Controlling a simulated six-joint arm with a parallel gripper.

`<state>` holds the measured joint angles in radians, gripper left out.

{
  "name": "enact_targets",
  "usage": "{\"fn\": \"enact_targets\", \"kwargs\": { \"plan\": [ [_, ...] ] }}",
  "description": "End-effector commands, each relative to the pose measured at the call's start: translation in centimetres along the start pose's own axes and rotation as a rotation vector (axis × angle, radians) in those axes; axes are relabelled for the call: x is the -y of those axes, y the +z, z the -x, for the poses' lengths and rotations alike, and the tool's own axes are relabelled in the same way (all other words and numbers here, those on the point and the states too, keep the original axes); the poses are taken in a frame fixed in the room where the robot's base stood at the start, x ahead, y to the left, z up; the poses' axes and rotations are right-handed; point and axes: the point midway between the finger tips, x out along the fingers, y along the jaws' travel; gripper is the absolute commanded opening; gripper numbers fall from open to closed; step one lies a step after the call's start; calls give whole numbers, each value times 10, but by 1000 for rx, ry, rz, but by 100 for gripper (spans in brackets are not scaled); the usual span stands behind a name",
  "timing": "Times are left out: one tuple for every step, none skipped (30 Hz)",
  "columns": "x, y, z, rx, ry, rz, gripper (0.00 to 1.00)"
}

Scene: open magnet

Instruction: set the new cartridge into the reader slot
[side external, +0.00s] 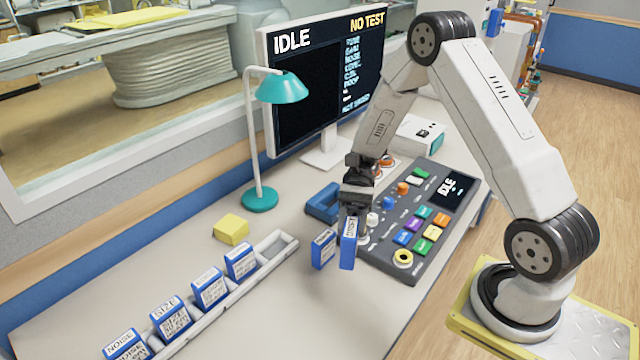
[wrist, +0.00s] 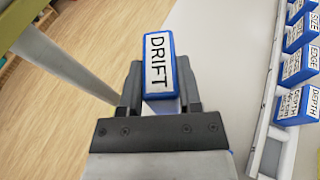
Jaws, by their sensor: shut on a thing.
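My gripper (side external: 356,207) is shut on a blue cartridge (side external: 348,248) with a white label, near the left edge of the control panel. In the wrist view the held cartridge (wrist: 158,65) reads DRIFT and sits between the two fingers (wrist: 160,97). It looks upright in the side view; I cannot tell whether its lower end touches anything. A second blue cartridge (side external: 323,249) stands just left of it, apart from the rack. A blue block (side external: 322,203) with an opening lies behind the gripper, partly hidden; I cannot tell whether it is the reader.
A long pale rack (side external: 232,295) holds several blue labelled cartridges (side external: 208,289), with an empty stretch at its far end. A yellow block (side external: 231,229), teal lamp (side external: 260,200), monitor (side external: 330,75) reading IDLE and button panel (side external: 425,215) surround the bench.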

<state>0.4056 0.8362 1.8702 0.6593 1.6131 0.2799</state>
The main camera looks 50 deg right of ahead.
Motion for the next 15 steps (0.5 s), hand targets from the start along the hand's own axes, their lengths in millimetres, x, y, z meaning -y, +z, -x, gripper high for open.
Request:
{"fn": "enact_targets", "kwargs": {
  "plan": [
    [-6, -3, -2, 1, 57, 17, 0],
    [-10, -4, -2, 0, 90, 27, 0],
    [-15, -6, -3, 0, 135, 41, 0],
    [-19, -7, -3, 0, 168, 51, 0],
    [-23, -8, -2, 0, 201, 60, 0],
    [-28, -10, -2, -1, 246, 75, 0],
    [-31, -11, -2, -2, 279, 84, 0],
    [-35, -12, -1, -1, 312, 95, 0],
    [-39, -14, 0, -2, 357, 108, 0],
    [-43, -15, 1, -2, 390, 117, 0],
    [-46, -16, 2, -3, 423, 128, 0],
    [-50, -18, 4, -3, 467, 141, 0],
    [-54, -19, 5, -4, 501, 152, 0],
    [-57, -20, 6, -4, 534, 162, 0],
    [-60, -22, 9, -4, 578, 175, 0]
  ]
}}
